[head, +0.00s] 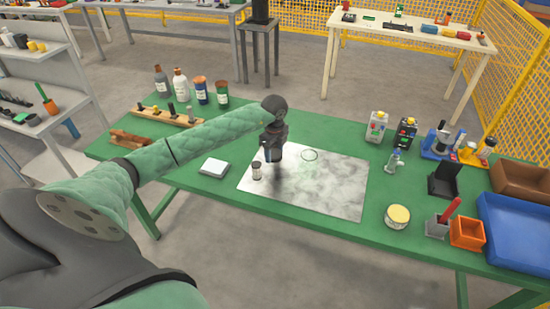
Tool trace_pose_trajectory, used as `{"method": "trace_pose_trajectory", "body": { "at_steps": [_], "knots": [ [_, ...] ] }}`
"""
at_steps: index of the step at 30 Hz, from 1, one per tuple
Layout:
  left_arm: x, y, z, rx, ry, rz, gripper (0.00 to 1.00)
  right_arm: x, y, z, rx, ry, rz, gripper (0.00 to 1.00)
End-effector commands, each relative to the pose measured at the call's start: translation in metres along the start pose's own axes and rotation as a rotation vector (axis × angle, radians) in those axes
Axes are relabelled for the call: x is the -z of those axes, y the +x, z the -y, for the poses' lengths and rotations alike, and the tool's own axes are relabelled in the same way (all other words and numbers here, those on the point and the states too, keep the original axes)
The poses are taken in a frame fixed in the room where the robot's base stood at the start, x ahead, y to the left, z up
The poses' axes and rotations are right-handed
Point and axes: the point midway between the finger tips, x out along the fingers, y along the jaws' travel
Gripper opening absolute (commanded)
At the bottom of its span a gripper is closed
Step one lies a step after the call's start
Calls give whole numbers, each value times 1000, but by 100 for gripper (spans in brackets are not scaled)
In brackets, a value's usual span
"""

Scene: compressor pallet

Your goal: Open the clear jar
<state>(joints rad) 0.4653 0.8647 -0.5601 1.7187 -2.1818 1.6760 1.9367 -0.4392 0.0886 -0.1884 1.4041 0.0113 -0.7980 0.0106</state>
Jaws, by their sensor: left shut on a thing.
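A small jar-like container (256,171) with pale sides and a dark top stands upright on the metal sheet, near its left edge. It looks like the clear jar, but it is too small to be sure. My left gripper (273,155) points down over the sheet, just right of this container. It is shut on a dark thing between its fingers; the fingers and wrist hide most of it, so I cannot tell what it is. My right gripper is not in view.
The grey metal sheet (330,193) lies on the green table (330,231), with a thin ring (310,155) on it. A white-topped box (214,167) lies left. Bottles (180,85) stand back left. A round tin (397,216), an orange bin (467,233) and a blue tray (515,225) are right.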

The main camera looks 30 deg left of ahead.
Motion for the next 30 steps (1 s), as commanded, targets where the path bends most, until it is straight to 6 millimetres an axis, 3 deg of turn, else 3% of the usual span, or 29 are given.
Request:
{"method": "trace_pose_trajectory", "body": {
  "at_steps": [15, 28, 29, 30],
  "knots": [
    [0, 42, 0, 1, -1, 0, 27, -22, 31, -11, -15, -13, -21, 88],
    [0, 47, 0, 1, 0, 1, 27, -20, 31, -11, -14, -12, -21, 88],
    [0, 46, 0, 1, 0, 1, 58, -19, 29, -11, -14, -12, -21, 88],
    [0, 46, 0, 1, 0, 1, 66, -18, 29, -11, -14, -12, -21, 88]
  ]
}}
